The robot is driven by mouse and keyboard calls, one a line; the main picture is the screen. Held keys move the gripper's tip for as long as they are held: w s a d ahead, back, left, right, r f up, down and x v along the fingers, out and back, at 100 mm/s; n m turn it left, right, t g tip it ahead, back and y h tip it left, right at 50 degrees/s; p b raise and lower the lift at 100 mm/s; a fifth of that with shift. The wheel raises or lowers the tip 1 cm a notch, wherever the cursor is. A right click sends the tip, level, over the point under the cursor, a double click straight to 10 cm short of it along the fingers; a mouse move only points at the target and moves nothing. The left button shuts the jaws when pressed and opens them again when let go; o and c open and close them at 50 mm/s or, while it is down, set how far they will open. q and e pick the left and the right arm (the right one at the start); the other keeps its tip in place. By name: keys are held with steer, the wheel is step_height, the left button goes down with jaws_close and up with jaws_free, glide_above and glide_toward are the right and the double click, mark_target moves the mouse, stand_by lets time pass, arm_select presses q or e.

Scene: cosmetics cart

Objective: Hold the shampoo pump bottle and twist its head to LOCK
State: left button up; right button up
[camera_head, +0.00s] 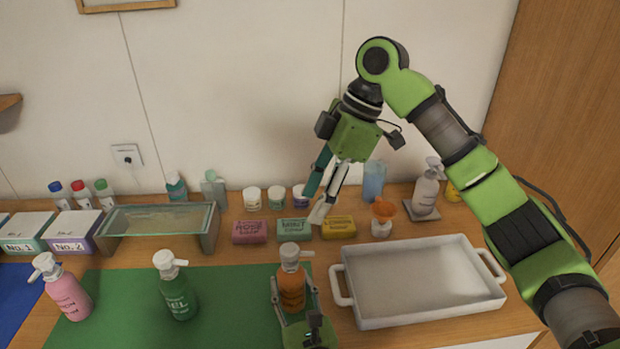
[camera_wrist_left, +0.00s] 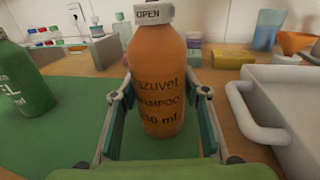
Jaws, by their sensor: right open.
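The orange shampoo pump bottle (camera_head: 291,287) stands upright at the right edge of the green mat, with a white pump head (camera_head: 290,252). In the left wrist view the bottle (camera_wrist_left: 160,85) fills the middle, and its white collar reads OPEN (camera_wrist_left: 149,15). My left gripper (camera_head: 293,284) is low at the bottle, with one finger on each side of it. In the left wrist view a gap shows between the right finger and the bottle, so it looks open. My right gripper (camera_head: 315,203) is open and empty, pointing down above the soap boxes behind the bottle.
A green gel pump bottle (camera_head: 176,288) and a pink pump bottle (camera_head: 66,290) stand to the left. A white tray (camera_head: 338,283) lies close on the right. Pink (camera_head: 249,232), green and yellow soap boxes line up behind.

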arm_select(q)
steer(key=o, duration=0.3)
steer(key=shift+o, duration=0.2)
steer(key=shift+s, duration=0.1)
